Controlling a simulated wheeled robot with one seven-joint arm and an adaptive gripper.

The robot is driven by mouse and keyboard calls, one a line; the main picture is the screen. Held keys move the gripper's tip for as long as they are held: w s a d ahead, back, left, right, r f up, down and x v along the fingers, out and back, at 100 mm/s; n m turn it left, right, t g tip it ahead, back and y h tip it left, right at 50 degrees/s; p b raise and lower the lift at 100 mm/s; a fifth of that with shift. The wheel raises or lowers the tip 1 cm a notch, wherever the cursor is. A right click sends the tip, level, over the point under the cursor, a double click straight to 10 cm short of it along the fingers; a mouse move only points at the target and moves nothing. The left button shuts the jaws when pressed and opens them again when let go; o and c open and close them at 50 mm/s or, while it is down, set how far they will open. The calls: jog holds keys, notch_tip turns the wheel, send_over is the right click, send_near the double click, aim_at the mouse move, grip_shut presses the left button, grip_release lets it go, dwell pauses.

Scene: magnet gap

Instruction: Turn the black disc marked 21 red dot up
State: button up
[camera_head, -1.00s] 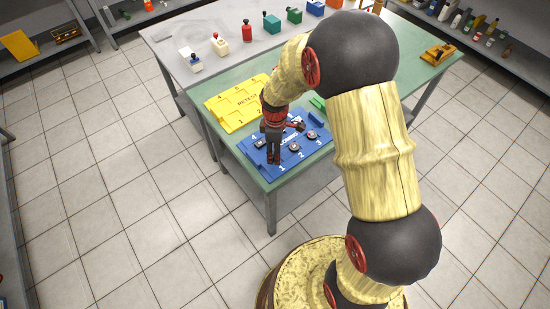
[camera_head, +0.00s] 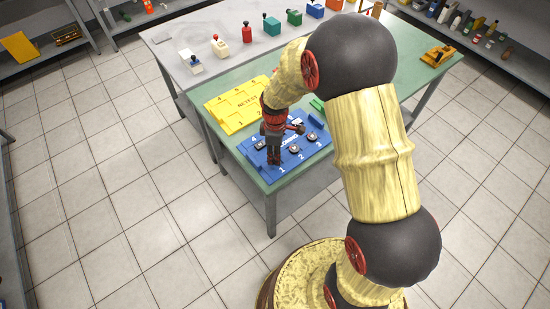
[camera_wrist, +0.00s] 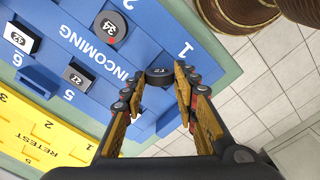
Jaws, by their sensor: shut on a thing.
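A black disc (camera_wrist: 159,77) sits between my fingertips near the number 1 of the blue INCOMING board (camera_wrist: 150,28). Its small pale marking is hard to read, and I see no red dot on the part that shows. My gripper (camera_wrist: 160,74) is shut on this disc. In the head view my gripper (camera_head: 275,161) is low over the front of the blue board (camera_head: 262,171) and hides the disc. I cannot tell whether the disc touches the board. A small dark piece (camera_wrist: 77,76) by number 5 carries a white label that seems to read 21.
A disc marked 34 (camera_wrist: 110,26) with a red mark sits by number 2. A piece marked 42 (camera_wrist: 20,38) sits by number 6. The yellow RETEST board (camera_head: 228,112) lies behind the blue board on the green table (camera_head: 405,75).

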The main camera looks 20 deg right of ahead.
jog(key=shift+r+p, duration=1.95)
jog(key=shift+r, duration=0.6)
jog(key=shift+c, duration=0.4)
jog(key=shift+f, duration=0.1)
